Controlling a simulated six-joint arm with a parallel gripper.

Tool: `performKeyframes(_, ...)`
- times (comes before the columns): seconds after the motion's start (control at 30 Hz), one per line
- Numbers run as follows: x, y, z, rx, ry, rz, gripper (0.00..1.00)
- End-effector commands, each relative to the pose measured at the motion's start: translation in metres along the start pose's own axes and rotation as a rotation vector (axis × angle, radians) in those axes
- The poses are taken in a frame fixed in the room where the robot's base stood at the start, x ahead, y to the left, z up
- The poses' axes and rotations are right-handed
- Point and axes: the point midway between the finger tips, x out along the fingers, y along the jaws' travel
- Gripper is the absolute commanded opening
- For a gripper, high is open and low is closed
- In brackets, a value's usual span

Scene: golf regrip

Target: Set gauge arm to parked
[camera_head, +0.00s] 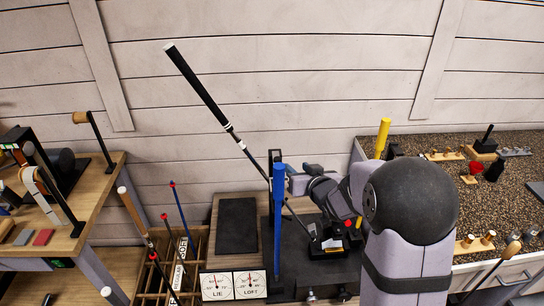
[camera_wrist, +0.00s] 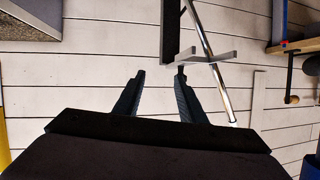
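A golf club (camera_head: 207,95) leans with its black grip up and its shaft running down to the black bending machine (camera_head: 325,285). A black upright post (camera_head: 274,158) stands behind a blue bar (camera_head: 279,225). In the wrist view, a light grey bar (camera_wrist: 215,57), seemingly the gauge arm, crosses the black post (camera_wrist: 170,30) beside the silver shaft (camera_wrist: 217,80). My gripper (camera_head: 298,180) is beside the post. In the wrist view my gripper (camera_wrist: 160,74) is open, with nothing visible between the fingers. The right fingertip is close to the grey bar's dark end; contact is unclear.
LIE and LOFT dials (camera_head: 233,285) sit at the machine's front. A club rack (camera_head: 170,265) stands left of it. A yellow bar (camera_head: 382,138) rises beside the speckled counter (camera_head: 450,195). A wooden bench (camera_head: 90,215) is at far left. My arm hides part of the machine.

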Motion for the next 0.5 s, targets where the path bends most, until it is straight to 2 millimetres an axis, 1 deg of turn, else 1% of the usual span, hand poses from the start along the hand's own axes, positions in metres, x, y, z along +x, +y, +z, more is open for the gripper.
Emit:
performKeyframes(0.03, 0.01, -0.005, -0.006, 0.006, 0.057, -0.041, 0.37)
performKeyframes(0.1, 0.018, -0.015, -0.02, 0.016, 0.137, -0.103, 0.37)
performKeyframes(0.13, 0.024, -0.017, -0.01, -0.008, 0.156, -0.117, 0.37)
performKeyframes(0.2, 0.031, -0.021, -0.005, -0.053, 0.213, -0.149, 0.37)
performKeyframes(0.33, 0.038, -0.029, -0.001, -0.113, 0.301, -0.189, 0.37)
performKeyframes(0.5, 0.04, -0.033, 0.0, -0.152, 0.365, -0.213, 0.37)
